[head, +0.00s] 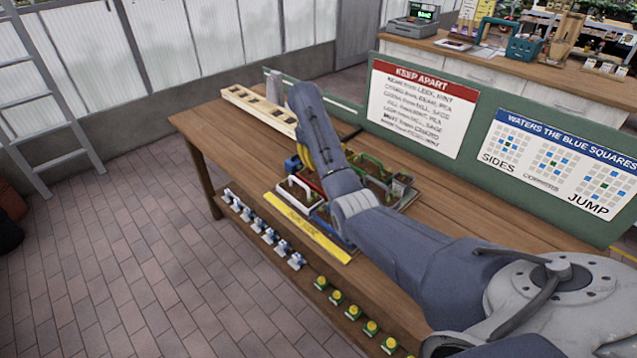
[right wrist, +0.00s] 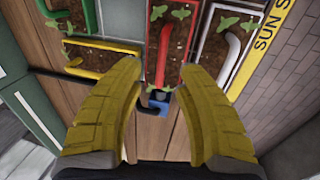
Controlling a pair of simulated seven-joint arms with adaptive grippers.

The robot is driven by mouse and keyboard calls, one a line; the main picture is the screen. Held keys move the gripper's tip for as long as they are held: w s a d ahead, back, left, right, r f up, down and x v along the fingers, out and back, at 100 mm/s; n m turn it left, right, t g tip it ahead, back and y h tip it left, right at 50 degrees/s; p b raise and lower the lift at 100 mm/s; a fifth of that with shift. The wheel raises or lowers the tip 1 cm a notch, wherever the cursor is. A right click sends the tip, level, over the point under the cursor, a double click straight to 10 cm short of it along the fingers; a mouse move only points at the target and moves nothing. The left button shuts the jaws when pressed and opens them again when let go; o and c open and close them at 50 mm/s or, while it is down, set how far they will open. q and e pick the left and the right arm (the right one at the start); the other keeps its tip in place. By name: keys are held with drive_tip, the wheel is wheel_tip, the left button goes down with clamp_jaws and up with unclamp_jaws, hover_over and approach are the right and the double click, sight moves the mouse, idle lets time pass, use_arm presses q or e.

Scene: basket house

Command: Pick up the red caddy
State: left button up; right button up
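The red caddy (right wrist: 152,45) shows in the right wrist view as a soil-filled red box with small green plants and a red handle (right wrist: 163,58). It lies between a green caddy (right wrist: 90,18) and a white caddy (right wrist: 207,45). My right gripper (right wrist: 158,72) is open, its yellow fingers on either side of the red caddy's near end, with nothing clearly gripped. In the head view my right arm hides most of the red caddy, and my right gripper (head: 305,155) shows only partly. My left gripper is not in view.
A yellow caddy (right wrist: 100,58) and a small blue part (right wrist: 157,104) lie close by. A yellow "sun side" strip (head: 307,228) edges the caddy group. A long wooden tray (head: 258,108) lies at the far left of the table, and a green sign board (head: 480,140) stands behind.

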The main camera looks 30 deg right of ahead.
drive_tip(key=shift+w+d+f, duration=0.1)
drive_tip(key=shift+d+f, duration=0.15)
drive_tip(key=shift+f, duration=1.15)
drive_tip(key=shift+d+f, duration=0.2)
drive_tip(key=shift+f, duration=1.2)
drive_tip(key=shift+c, duration=0.5)
clamp_jaws()
drive_tip(key=shift+r, duration=0.1)
